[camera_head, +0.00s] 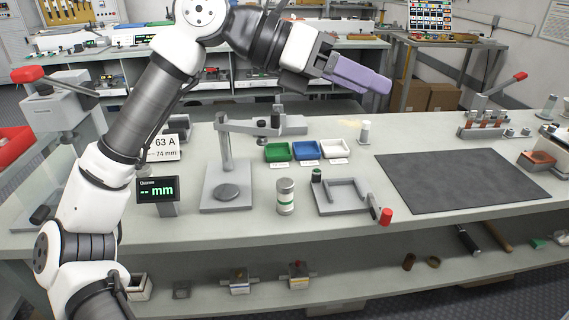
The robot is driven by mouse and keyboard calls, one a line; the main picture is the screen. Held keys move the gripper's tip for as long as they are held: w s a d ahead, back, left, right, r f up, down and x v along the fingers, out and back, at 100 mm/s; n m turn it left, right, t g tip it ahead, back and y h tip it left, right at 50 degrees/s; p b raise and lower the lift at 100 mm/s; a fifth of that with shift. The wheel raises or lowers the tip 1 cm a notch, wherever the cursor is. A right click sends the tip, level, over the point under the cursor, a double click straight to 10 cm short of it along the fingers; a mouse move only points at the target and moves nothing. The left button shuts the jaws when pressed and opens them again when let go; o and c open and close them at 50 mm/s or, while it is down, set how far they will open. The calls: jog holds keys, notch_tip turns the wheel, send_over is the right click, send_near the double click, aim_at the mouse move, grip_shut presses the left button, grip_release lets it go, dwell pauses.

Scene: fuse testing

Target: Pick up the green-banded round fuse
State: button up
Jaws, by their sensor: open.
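The round fuse (286,198) is a pale grey cylinder with a green band around it. It stands upright on the workbench, between the gauge stand and a grey fixture. My gripper (380,84) with its purple fingers is raised high above the bench, up and to the right of the fuse, and well apart from it. It is seen from the side and points right; it is open, and I see nothing held in it.
Right is a grey fixture (345,208) with a red-tipped lever (383,215). Green (278,151), blue (307,149) and white trays (336,149) sit behind. A dark mat (460,180) lies clear.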

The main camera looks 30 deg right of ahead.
jog(key=w+d+f+n+t+y, duration=0.25)
jog(key=w+f+y, duration=0.3)
jog(key=f, duration=0.35)
jog(key=n+t+y+b, duration=0.1)
jog(key=n+t+y, duration=0.1)
jog(key=t+y, duration=0.3)
send_over(285, 182)
notch_tip(285, 182, down, 6)
jog(key=y, duration=0.1)
jog(key=shift+g, duration=0.35)
jog(key=f, duration=0.8)
jog(key=shift+s, duration=0.2)
jog(key=shift+w+f+p, duration=0.15)
jog(key=shift+f+p, duration=0.3)
jog(key=shift+f, duration=2.15)
jog(key=c, duration=1.2)
jog(key=shift+o, duration=0.2)
jog(key=shift+r, duration=0.1)
